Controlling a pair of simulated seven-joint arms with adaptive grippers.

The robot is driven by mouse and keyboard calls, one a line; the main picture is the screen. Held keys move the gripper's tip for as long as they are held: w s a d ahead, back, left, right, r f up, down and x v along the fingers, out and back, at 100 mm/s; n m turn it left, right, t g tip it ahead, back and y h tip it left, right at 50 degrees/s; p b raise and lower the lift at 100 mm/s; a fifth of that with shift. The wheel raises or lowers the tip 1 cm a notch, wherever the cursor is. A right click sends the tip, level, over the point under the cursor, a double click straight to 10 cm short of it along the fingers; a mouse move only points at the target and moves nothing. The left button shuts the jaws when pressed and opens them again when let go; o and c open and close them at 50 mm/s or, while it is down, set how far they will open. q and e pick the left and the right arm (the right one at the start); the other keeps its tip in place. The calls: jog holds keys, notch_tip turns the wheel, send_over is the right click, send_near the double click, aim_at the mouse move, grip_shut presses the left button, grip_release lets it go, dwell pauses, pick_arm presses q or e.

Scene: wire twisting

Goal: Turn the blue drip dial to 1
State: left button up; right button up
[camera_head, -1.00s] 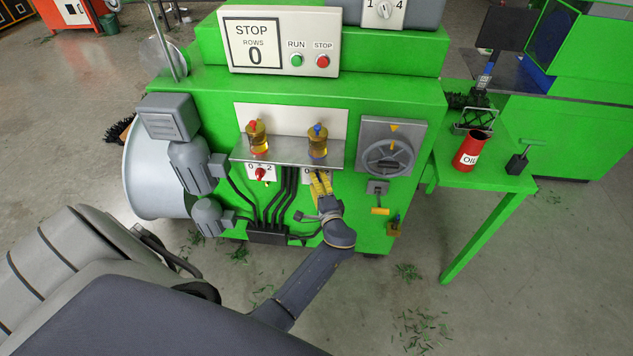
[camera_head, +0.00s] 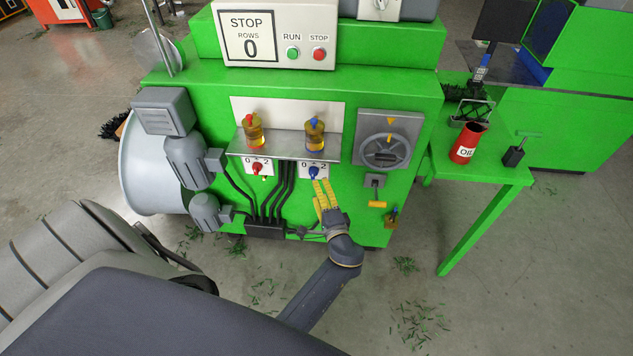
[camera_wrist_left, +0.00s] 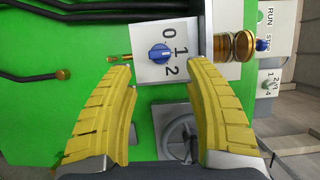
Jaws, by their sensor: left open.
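The blue drip dial (camera_head: 314,173) sits on a white plate marked 0, 1, 2 on the front of the green machine, below the blue-topped oiler (camera_head: 315,134). In the left wrist view the blue dial (camera_wrist_left: 160,54) lies ahead of the fingers, with the digits along its right side. I cannot tell for sure which digit it points to. My left gripper (camera_head: 320,188) is just below the dial in the head view. In the left wrist view the left gripper (camera_wrist_left: 160,75) has its yellow fingers spread wide, with nothing between them. My right gripper is not in view.
A red dial (camera_head: 257,168) sits on a similar plate to the left, under a red-topped oiler (camera_head: 253,131). A grey shelf (camera_head: 285,147) juts out above both dials. A handwheel (camera_head: 386,150) is to the right, and black cables (camera_head: 285,190) run down between the dials.

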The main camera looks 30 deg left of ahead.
pick_arm(q)
jog(key=shift+v, duration=2.35)
jog(key=s+d+f+m+g+h, duration=0.1)
jog(key=s+f+g+h, duration=0.2)
jog(key=f, duration=0.8)
jog(key=s+d+f+h, duration=0.25)
jog(key=s+f, duration=0.25)
jog(key=f, duration=0.6)
jog(key=s+d+f+m+g+h, duration=0.1)
jog(key=s+f+g+h, duration=0.2)
jog(key=f, duration=0.8)
jog(key=s+a+f+n+g+h, duration=0.1)
jog(key=s+f, duration=0.5)
jog(key=s, duration=0.6)
jog(key=s+a+f+n+g+h, duration=0.1)
jog(key=s+f, duration=0.5)
jog(key=s, duration=0.6)
jog(key=s+f+n+g+h, duration=0.2)
jog(key=s+f, duration=0.5)
jog(key=s, duration=0.5)
jog(key=n+h, duration=0.1)
jog(key=n, duration=0.1)
jog(key=shift+a+n+g, duration=0.3)
jog(key=shift+a, duration=0.1)
